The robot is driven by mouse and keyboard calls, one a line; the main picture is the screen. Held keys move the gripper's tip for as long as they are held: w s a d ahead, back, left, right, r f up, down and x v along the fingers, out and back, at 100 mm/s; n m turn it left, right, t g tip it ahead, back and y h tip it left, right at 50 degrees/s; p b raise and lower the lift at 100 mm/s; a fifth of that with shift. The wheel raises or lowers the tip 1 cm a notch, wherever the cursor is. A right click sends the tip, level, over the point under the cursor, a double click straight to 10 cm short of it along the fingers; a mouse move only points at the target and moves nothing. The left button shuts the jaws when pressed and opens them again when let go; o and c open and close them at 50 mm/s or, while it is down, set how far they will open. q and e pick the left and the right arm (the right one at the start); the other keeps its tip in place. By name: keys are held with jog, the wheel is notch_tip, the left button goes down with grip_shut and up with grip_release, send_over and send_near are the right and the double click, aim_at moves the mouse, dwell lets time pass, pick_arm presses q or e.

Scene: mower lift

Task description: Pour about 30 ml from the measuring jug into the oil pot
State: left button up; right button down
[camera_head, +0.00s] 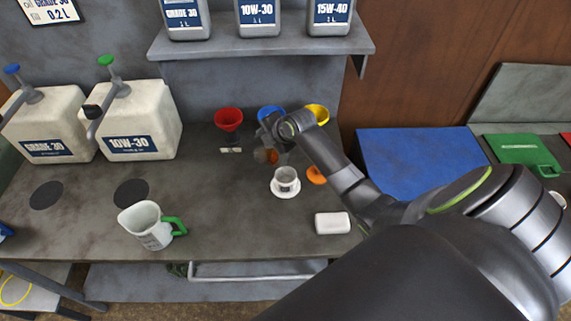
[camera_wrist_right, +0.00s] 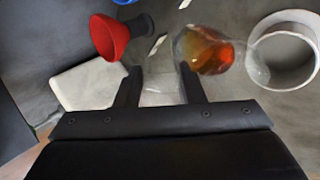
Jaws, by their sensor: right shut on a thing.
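The measuring jug (camera_wrist_right: 207,50) is a clear vessel with amber liquid inside. My right gripper (camera_wrist_right: 160,82) is shut on a clear part of it. In the head view, my right gripper (camera_head: 272,138) holds it over the back middle of the bench, and only a patch of amber (camera_head: 268,156) shows. The oil pot (camera_head: 286,175) is a small pale open cup on a white round base, just in front of the jug. In the wrist view the pot (camera_wrist_right: 309,62) is at the right, beside the jug's clear lip. I see no stream of liquid. My left gripper is not in view.
A larger jug with a green handle (camera_head: 148,227) stands at the front left. Red (camera_head: 228,119), blue and yellow funnels are at the back. A white block (camera_head: 332,223) and an orange disc (camera_head: 316,175) lie near the pot. Two canisters (camera_head: 139,117) stand left.

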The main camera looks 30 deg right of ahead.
jog(key=shift+s+d+r+t+b, duration=0.1)
jog(key=shift+s+r+t+b, duration=0.4)
jog(key=shift+t, duration=0.3)
jog(key=shift+s+f+t+y+b, duration=0.1)
jog(key=shift+s+t+y+b, duration=0.35)
jog(key=shift+b, duration=0.3)
jog(key=shift+s+d+r+t+b, duration=0.15)
jog(key=shift+s+r+t+b, duration=0.15)
jog(key=shift+s+t+b, duration=0.65)
jog(key=shift+w, duration=0.25)
jog(key=shift+s+r+t+b, duration=0.1)
jog(key=shift+s+t+b, duration=0.15)
jog(key=shift+t+b, duration=0.4)
dwell(0.4)
